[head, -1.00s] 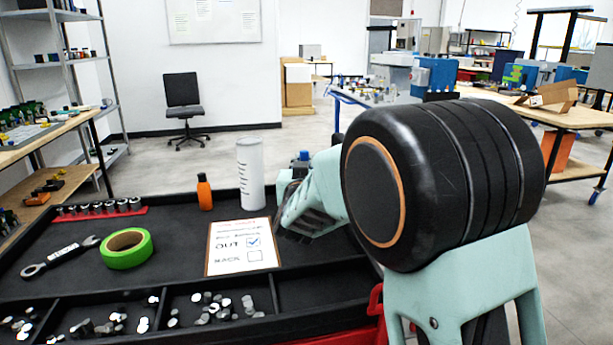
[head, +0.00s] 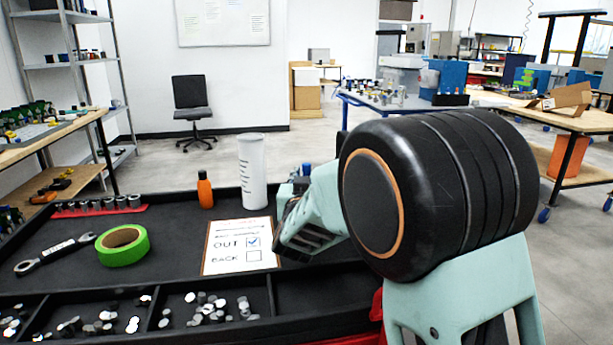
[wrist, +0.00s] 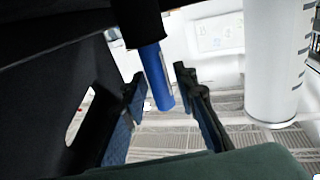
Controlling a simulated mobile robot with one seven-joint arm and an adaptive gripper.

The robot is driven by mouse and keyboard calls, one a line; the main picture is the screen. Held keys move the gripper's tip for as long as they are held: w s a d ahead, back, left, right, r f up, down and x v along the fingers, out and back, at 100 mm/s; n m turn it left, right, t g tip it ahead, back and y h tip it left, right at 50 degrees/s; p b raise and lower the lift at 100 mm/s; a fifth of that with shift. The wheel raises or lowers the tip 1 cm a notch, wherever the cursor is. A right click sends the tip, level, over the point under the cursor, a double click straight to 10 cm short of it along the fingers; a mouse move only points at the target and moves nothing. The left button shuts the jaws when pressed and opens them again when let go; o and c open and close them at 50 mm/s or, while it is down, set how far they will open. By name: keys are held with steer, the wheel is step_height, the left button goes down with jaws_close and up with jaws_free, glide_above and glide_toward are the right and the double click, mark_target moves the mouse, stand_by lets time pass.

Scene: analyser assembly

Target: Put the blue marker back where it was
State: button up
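The blue marker (wrist: 158,80) shows in the wrist view as a blue cylinder with a black part above it. It lies between the two finger tips of my gripper (wrist: 160,78), with gaps visible on both sides, so the gripper is open and not closed on it. In the head view my gripper (head: 305,225) is over the black tray beside the checklist card, partly hidden by my arm. A small blue piece (head: 306,169) shows just behind it; I cannot tell if it is the marker. The card (head: 240,246) has OUT ticked and BACK empty.
A white cylinder (head: 252,172) stands close left of my gripper, also at right in the wrist view (wrist: 280,65). An orange bottle (head: 205,190), green tape (head: 122,246) and wrench (head: 55,254) are farther left. Front compartments hold metal pieces (head: 210,308).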

steer(key=shift+r, duration=0.15)
steer(key=shift+r+p, duration=0.2)
steer(key=shift+p, duration=0.1)
steer(key=s+p, duration=0.1)
steer(key=s, duration=0.6)
steer(key=shift+s+d+f, duration=0.1)
steer(key=shift+s+f, duration=0.05)
steer(key=shift+s, duration=0.1)
